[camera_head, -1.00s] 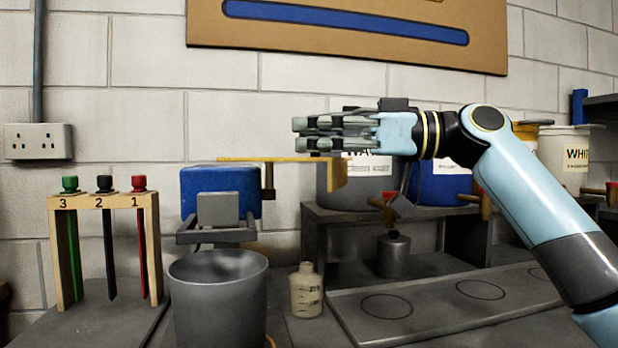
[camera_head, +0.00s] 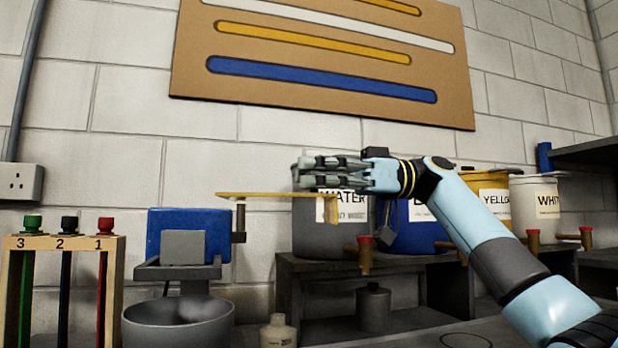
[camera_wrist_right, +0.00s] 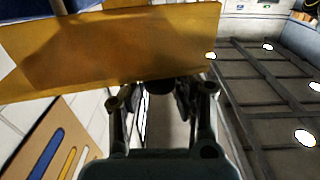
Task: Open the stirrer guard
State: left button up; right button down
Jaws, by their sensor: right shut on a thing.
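The stirrer guard (camera_head: 265,195) is a flat yellow plate, seen nearly edge-on and level in the head view. It sits beside the top of the blue stirrer housing (camera_head: 218,232), above the grey pot (camera_head: 205,325). A dark post (camera_head: 239,225) hangs below it. In the wrist view the guard (camera_wrist_right: 110,50) fills the upper left, just beyond the fingertips. My left gripper is not in view.
A grey WATER tub (camera_head: 315,235), a blue tub (camera_head: 415,235) and yellow and white tubs stand on the shelf (camera_head: 310,262) behind my right arm. A rack (camera_head: 65,243) with coloured-top sticks stands left. A small bottle (camera_head: 278,332) stands by the pot.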

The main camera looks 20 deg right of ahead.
jog(key=shift+f, duration=0.15)
jog(key=c, duration=1.6)
grip_release()
jog(key=o, duration=0.5)
jog(key=shift+s+d, duration=0.2)
jog(key=shift+o, duration=0.4)
jog(key=shift+a, duration=0.1)
jog(key=s+d, duration=0.1)
jog(key=d, duration=1.1)
jog(key=shift+s, duration=0.1)
